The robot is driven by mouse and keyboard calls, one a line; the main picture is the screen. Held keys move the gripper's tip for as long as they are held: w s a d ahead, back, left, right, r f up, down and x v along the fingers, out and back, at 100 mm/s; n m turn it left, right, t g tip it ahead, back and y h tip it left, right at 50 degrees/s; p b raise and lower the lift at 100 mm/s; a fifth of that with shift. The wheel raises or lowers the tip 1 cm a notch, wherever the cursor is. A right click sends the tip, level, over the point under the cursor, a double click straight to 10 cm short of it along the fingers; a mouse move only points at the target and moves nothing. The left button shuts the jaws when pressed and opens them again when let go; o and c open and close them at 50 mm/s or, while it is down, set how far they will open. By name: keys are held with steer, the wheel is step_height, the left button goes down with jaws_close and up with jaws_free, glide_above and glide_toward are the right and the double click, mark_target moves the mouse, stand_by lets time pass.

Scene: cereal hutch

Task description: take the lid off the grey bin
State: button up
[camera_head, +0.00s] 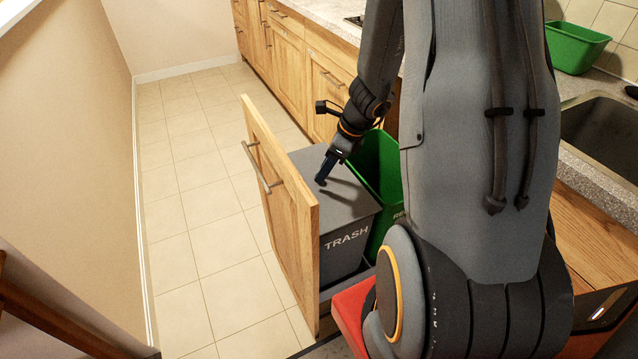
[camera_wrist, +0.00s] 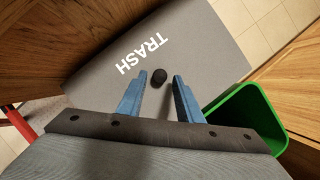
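The grey bin (camera_head: 343,262), marked TRASH on its front, stands in the pulled-out drawer in the head view. Its flat grey lid (camera_head: 346,205) is on top. In the wrist view the TRASH lettering shows beyond a small dark round knob (camera_wrist: 160,77) on the lid. My gripper (camera_head: 322,180) points down over the lid. In the wrist view my gripper (camera_wrist: 160,80) is open, its two blue fingers on either side of the knob with a gap on each side. The knob is hidden in the head view, and I cannot tell how far down the fingertips reach.
A green bin (camera_head: 378,165) without a visible lid stands right beside the grey one. The wooden drawer front (camera_head: 285,200) rises close on the left. Counter cabinets (camera_head: 300,75) run along behind. The tiled floor (camera_head: 200,220) at left is clear.

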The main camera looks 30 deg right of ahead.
steer(key=shift+x, duration=1.1)
jaws_close()
